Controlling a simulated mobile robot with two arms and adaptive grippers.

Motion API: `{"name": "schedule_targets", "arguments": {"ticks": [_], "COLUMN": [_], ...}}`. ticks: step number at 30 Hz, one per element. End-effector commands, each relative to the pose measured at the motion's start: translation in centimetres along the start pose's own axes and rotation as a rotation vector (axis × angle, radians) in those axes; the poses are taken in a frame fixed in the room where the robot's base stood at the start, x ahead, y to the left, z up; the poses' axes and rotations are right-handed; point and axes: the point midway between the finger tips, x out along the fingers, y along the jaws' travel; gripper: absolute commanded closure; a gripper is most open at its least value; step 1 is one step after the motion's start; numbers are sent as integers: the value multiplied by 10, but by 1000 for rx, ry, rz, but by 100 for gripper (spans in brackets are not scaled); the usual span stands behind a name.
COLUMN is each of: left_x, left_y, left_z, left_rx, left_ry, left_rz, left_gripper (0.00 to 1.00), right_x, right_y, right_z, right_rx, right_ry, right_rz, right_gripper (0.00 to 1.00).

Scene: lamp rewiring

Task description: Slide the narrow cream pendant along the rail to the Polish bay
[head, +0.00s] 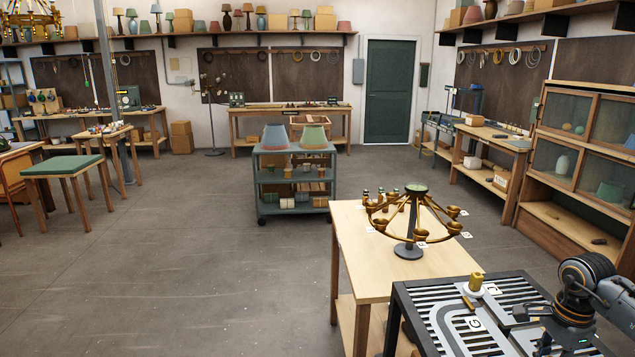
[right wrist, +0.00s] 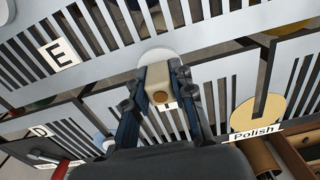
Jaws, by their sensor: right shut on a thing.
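The narrow cream pendant (right wrist: 158,76) is between the fingers of my right gripper (right wrist: 160,100) in the right wrist view. My right gripper is shut on it; a brown round spot shows on its near face. The pendant's lower part is hidden. The Polish label (right wrist: 254,134) is to the right of the gripper, beside a pale yellow disc (right wrist: 250,113) with a slot running into it. The pendant is apart from that disc. In the head view my right arm reaches over the slotted grey panel (head: 447,318) at lower right; its fingertips are not clear there. My left gripper is not in view.
Labels E (right wrist: 59,53) and D (right wrist: 39,132) mark other parts of the slotted panels. A yellow upright piece (head: 476,281) stands on the panel in the head view. A brass chandelier (head: 411,236) stands on the wooden table (head: 375,265) beyond. Open floor lies left.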

Motion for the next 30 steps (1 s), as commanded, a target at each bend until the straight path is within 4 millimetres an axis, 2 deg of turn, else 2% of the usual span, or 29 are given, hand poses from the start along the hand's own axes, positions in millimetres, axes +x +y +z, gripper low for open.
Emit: {"name": "schedule_targets", "arguments": {"ticks": [12, 30], "left_x": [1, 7], "left_y": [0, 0], "left_z": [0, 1], "left_rx": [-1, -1], "left_ry": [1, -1], "left_rz": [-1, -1], "left_gripper": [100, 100], "right_x": [1, 2], "right_y": [-2, -61], "right_z": [-2, 0], "right_rx": [1, 1], "right_ry": [0, -2], "right_rz": [1, 0], "right_gripper": [100, 100]}}
